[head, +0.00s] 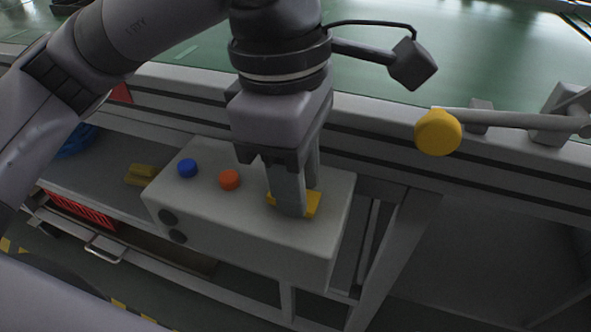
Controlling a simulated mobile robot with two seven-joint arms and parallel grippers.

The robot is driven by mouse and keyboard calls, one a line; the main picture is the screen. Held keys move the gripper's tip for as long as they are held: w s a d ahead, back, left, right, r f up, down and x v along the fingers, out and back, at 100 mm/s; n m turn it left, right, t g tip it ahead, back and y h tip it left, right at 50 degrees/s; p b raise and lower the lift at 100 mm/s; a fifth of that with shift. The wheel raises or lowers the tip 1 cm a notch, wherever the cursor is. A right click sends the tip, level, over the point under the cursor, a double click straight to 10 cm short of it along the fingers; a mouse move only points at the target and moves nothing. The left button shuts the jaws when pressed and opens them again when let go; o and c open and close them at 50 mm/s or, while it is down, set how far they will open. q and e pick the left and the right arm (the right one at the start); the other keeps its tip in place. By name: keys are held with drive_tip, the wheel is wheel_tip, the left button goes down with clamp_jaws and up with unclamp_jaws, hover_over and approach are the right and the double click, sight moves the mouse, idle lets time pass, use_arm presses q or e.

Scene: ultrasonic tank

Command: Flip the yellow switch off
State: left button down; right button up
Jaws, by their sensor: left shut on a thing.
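A grey control box (225,234) sits below the edge of the green-topped bench. On its top are a blue button (187,168), an orange-red button (229,180) and the yellow switch (313,203) at the right end. My left gripper (290,208) points down at the yellow switch, with its fingers shut on it. The fingers hide the middle of the switch, so I cannot tell which way it is set. My right gripper is not in view.
A yellow round knob (438,132) on a grey bar stands out at the right. The green bench top (480,60) lies behind. A yellow piece (142,174), a red crate (80,210) and a blue item (75,141) are on the left.

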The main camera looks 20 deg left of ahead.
use_arm(q)
drive_tip(key=c, duration=0.8)
unclamp_jaws()
drive_tip(key=shift+c, duration=0.2)
drive_tip(key=shift+a+r+p, duration=0.2)
drive_tip(key=shift+r+p, duration=0.15)
drive_tip(key=shift+r, duration=1.45)
drive_tip(key=shift+a+r+p, duration=0.15)
drive_tip(key=shift+r+p, duration=0.2)
drive_tip(key=shift+r, duration=1.45)
